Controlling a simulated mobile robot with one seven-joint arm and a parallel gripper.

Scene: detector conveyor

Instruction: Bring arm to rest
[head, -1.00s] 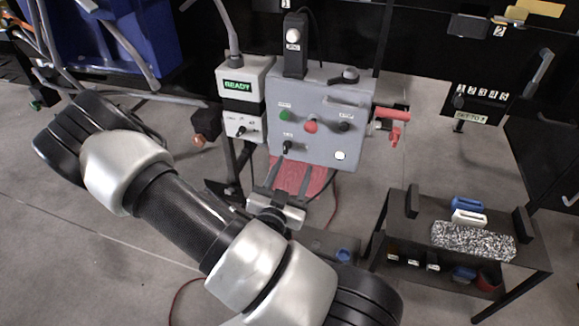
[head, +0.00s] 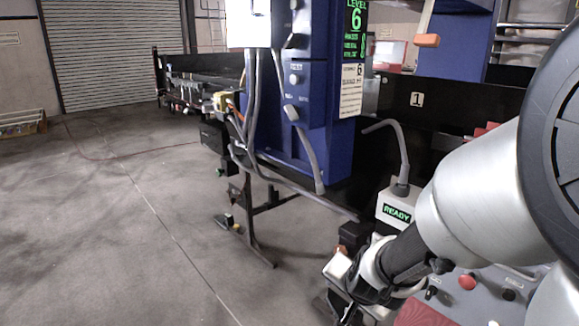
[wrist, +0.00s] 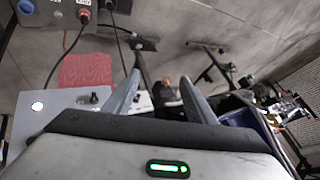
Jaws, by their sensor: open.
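My gripper (wrist: 160,92) is open and empty in the wrist view, its two grey fingers spread apart with floor and machine legs beyond them. In the head view my silver arm comes in from the right edge, with its dark wrist low in front of the grey control panel (head: 484,284). The arm hides much of that panel, and the fingers are hard to make out there. In the wrist view the panel (wrist: 62,108) lies at the left, close beside the left finger; whether they touch I cannot tell.
A box with a green READY display (head: 397,212) stands just behind my wrist. A tall blue machine (head: 325,130) with hanging cables rises in the middle, before the black conveyor side (head: 447,115). A red mat (wrist: 86,70) lies on the floor. Open floor (head: 95,225) is at the left.

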